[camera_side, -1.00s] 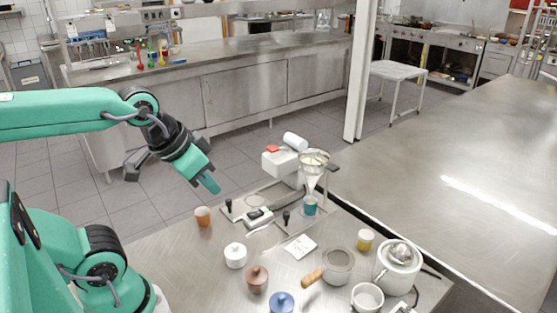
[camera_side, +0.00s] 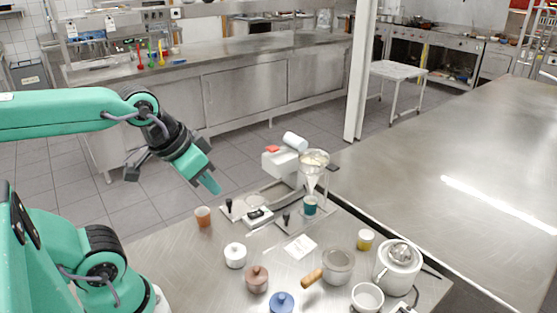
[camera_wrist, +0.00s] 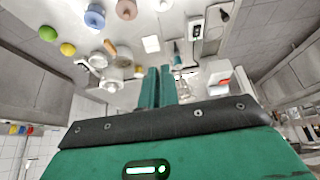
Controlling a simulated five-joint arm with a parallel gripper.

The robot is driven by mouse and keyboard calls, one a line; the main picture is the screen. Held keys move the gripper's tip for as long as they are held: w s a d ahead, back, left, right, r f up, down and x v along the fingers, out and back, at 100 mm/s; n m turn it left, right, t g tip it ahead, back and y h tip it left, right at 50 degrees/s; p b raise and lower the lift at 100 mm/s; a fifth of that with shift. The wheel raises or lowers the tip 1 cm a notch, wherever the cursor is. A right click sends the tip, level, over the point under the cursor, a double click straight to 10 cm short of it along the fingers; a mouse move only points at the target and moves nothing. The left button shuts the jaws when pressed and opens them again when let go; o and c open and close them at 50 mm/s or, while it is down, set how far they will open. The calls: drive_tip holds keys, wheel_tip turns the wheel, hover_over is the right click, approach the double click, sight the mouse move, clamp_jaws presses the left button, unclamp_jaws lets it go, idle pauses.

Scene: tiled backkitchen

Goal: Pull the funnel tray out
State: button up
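A clear funnel (camera_side: 313,160) in a metal ring stands over a teal cup (camera_side: 310,206) at the back of the steel worktop. Below them is a flat metal tray (camera_side: 297,222) with an upright black knob (camera_side: 286,217) at its front left end. A similar tray with a black knob (camera_side: 229,205) lies to its left. My gripper (camera_side: 211,184) hangs in the air to the left of and above both trays, apart from them. In the wrist view my gripper's two green fingers (camera_wrist: 159,88) lie side by side, almost touching, with nothing seen between them.
In front stand a white pot (camera_side: 235,255), a brown pot (camera_side: 257,279), a wooden-handled pan (camera_side: 338,265) and a white kettle (camera_side: 397,264). A white card (camera_side: 300,247) lies near the right knob.

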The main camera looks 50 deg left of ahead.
drive_tip(key=o, duration=0.7)
drive_tip(key=shift+w, duration=0.15)
drive_tip(key=shift+w+r, duration=0.1)
drive_tip(key=shift+w, duration=0.4)
drive_tip(key=m+g, duration=0.5)
hover_over(286, 213)
drive_tip(key=shift+d+f, duration=0.1)
drive_tip(key=shift+f, duration=6.65)
drive_tip(key=shift+f, duration=3.9)
clamp_jaws()
